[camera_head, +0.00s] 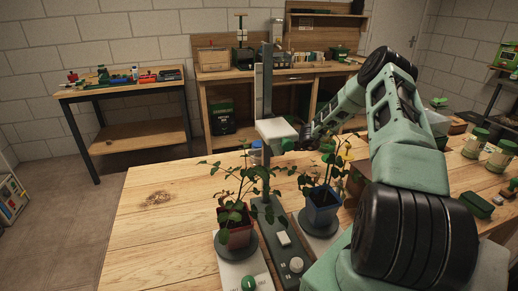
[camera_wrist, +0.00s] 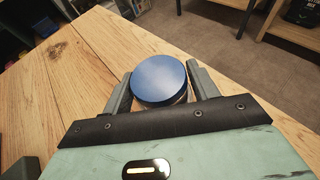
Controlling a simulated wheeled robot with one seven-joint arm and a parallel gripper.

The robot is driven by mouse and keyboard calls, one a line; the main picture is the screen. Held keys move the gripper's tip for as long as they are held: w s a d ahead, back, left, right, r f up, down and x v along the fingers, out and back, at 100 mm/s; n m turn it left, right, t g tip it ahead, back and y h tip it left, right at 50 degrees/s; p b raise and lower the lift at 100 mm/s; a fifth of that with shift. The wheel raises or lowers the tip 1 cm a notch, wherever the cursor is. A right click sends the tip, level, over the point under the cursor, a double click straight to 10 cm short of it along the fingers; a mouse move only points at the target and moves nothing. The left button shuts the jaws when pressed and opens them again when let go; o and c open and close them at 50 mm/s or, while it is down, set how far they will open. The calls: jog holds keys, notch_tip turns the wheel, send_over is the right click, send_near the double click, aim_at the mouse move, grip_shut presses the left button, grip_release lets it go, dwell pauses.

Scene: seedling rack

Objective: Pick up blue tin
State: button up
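The blue tin (camera_wrist: 160,78) has a round, flat blue lid and stands on the wooden table in the wrist view. My gripper (camera_wrist: 160,72) has one finger on each side of it, very close to the lid's edges. I cannot tell whether the fingers press on it. In the head view a small part of the blue tin (camera_head: 257,147) shows behind the plant stand. There my gripper (camera_head: 281,146) is just right of it, low over the table, partly hidden by leaves and the stand.
Two potted seedlings, one in a red pot (camera_head: 237,236) and one in a blue pot (camera_head: 321,211), stand nearer on the table (camera_head: 150,235). A grey post (camera_head: 267,85) with a white head rises between them. Jars (camera_head: 475,143) stand at the right. The table's left part is clear.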

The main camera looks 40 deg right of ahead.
jog(key=c, duration=0.5)
jog(key=shift+c, duration=0.2)
